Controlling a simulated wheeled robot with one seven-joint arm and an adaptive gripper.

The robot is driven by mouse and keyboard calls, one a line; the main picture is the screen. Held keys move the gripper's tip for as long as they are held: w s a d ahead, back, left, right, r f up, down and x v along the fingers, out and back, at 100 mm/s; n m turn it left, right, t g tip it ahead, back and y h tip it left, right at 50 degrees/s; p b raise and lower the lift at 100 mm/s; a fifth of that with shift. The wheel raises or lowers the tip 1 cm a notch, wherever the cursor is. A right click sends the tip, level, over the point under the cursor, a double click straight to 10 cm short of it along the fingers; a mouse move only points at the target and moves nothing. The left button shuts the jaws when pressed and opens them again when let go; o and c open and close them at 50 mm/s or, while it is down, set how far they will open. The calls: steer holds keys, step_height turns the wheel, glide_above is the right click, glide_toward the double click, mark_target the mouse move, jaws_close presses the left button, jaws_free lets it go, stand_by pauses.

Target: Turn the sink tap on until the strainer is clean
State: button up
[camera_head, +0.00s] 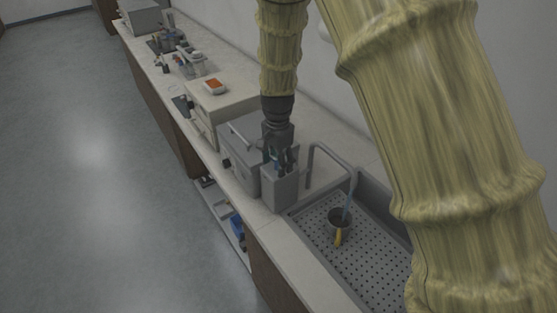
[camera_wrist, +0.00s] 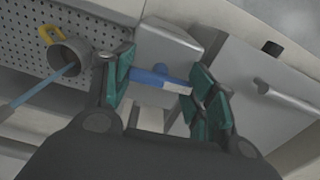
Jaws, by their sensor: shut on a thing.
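My gripper (camera_wrist: 158,88) has its green fingers on either side of a blue and white bar (camera_wrist: 160,76), which looks like the tap handle, and is shut on it. The gripper (camera_head: 277,158) also shows in the head view, above a grey block beside the sink. The curved grey tap spout (camera_head: 333,158) reaches over the sink (camera_head: 315,237). A thin blue water stream (camera_head: 348,203) runs from it into the strainer (camera_head: 339,219), a grey cup with a yellow handle on the perforated sink floor. The strainer (camera_wrist: 75,52) looks dark inside; I cannot tell whether it is clean.
The grey block (camera_head: 281,193) stands at the sink's left edge. A grey box with a handle (camera_head: 240,155) is close behind it. A beige machine (camera_head: 222,105) stands farther along the counter. A wall runs behind the counter; open floor (camera_head: 90,160) lies left.

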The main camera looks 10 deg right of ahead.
steer(key=shift+w+r+m, duration=0.2)
steer(key=shift+m, duration=0.2)
steer(key=o, duration=1)
steer(key=shift+o, duration=0.2)
steer(key=shift+s+a, duration=0.1)
steer(key=shift+f, duration=0.1)
step_height(320, 180, up, 12)
stand_by(0.3)
